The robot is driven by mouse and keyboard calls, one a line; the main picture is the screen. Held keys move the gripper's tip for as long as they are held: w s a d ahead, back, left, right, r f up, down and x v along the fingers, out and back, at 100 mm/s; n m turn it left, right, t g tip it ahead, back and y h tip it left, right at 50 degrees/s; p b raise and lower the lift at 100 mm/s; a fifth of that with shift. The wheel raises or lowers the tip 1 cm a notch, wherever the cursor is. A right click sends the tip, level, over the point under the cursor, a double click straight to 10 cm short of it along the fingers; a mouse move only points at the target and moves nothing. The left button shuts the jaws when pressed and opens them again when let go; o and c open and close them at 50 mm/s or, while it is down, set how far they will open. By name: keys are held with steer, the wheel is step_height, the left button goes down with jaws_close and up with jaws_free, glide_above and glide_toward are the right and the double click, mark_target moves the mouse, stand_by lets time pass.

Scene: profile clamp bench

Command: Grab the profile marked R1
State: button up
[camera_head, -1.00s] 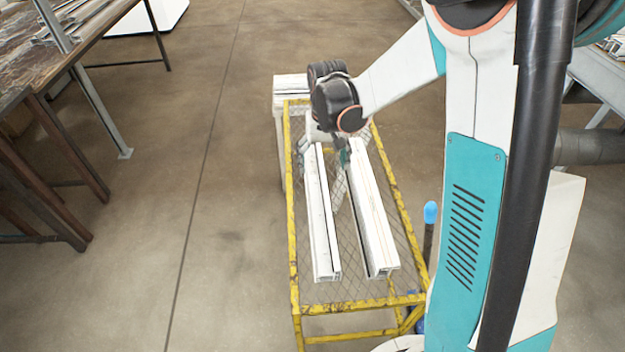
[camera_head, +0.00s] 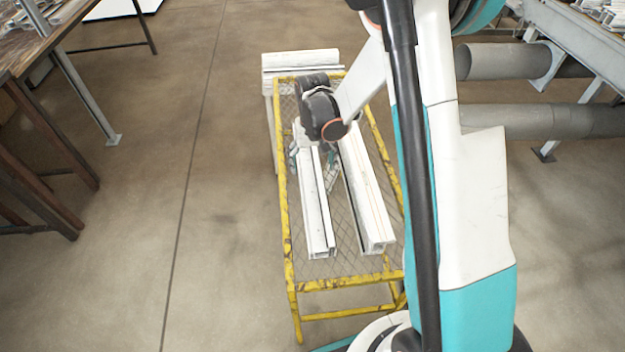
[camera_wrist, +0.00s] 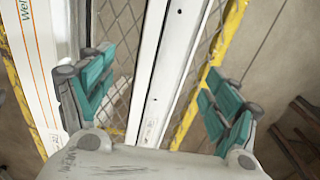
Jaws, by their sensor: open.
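Two long white profiles lie side by side on a yellow-framed mesh cart (camera_head: 284,222). The left profile (camera_head: 317,215) also shows in the middle of the wrist view (camera_wrist: 163,75). The right profile (camera_head: 368,195) has a thin orange line and stands at the left of the wrist view (camera_wrist: 32,70), with partly cut-off lettering. I cannot read an R1 mark on either. My gripper (camera_head: 312,163) is open over the far part of the left profile. In the wrist view its teal fingers (camera_wrist: 160,90) are on either side of that profile, with nothing gripped. Contact cannot be told.
More white profiles (camera_head: 300,60) lie on a stand behind the cart. A wooden table (camera_head: 45,45) is at the left, and a grey rack with thick pipes (camera_head: 510,62) at the right. The floor left of the cart is clear.

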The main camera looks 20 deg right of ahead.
mark_target(311, 175)
steer(key=f, duration=0.1)
steer(key=f+b, duration=0.1)
steer(key=f, duration=0.1)
steer(key=f+b, duration=0.1)
steer(key=f, duration=0.1)
steer(key=shift+w+a, duration=0.1)
steer(key=shift+a, duration=0.2)
steer(key=shift+r, duration=0.1)
steer(key=c, duration=1.6)
steer(key=shift+c, duration=0.2)
